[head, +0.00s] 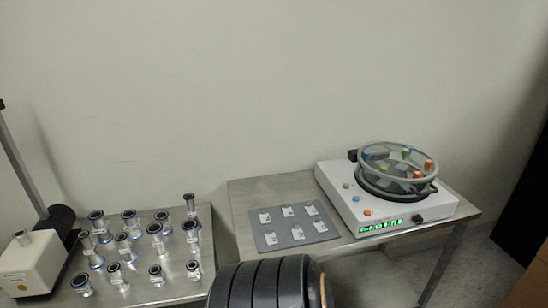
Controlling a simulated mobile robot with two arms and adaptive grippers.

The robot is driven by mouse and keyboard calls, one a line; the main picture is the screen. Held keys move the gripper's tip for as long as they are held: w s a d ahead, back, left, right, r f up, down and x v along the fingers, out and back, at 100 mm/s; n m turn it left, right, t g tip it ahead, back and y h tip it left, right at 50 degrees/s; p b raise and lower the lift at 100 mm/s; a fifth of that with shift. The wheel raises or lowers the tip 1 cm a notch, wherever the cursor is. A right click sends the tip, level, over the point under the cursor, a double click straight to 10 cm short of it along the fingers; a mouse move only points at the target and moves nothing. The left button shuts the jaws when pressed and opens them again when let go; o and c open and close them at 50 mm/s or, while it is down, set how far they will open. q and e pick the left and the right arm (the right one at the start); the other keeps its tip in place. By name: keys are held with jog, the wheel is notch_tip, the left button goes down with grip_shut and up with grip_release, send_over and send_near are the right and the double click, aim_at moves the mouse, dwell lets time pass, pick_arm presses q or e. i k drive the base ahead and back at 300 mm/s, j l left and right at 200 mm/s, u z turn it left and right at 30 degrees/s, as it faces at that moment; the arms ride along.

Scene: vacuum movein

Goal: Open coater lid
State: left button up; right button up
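The coater (338,187) is a white box with a green lit display on its front, standing on the right metal table. Its round see-through lid (398,162) has a grey rim and sits over the black ring (375,190) on top of the box. The lid looks level and down over the bowl; I cannot tell whether it touches the ring all round. Small orange, green and blue pieces show on or through the lid. A small black block (353,155) is at its back left. Neither of my grippers shows in the head view.
A grey mat (267,238) with several small white pieces lies left of the coater. Several metal flanged fittings (124,243) stand on the left table (180,292). A cream box (32,265) is at far left. A plain wall is behind. A brown box edge (530,285) shows at lower right.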

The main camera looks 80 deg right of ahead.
aim_at(377, 148)
jog(key=j+z, duration=0.15)
jog(key=z, duration=2.75)
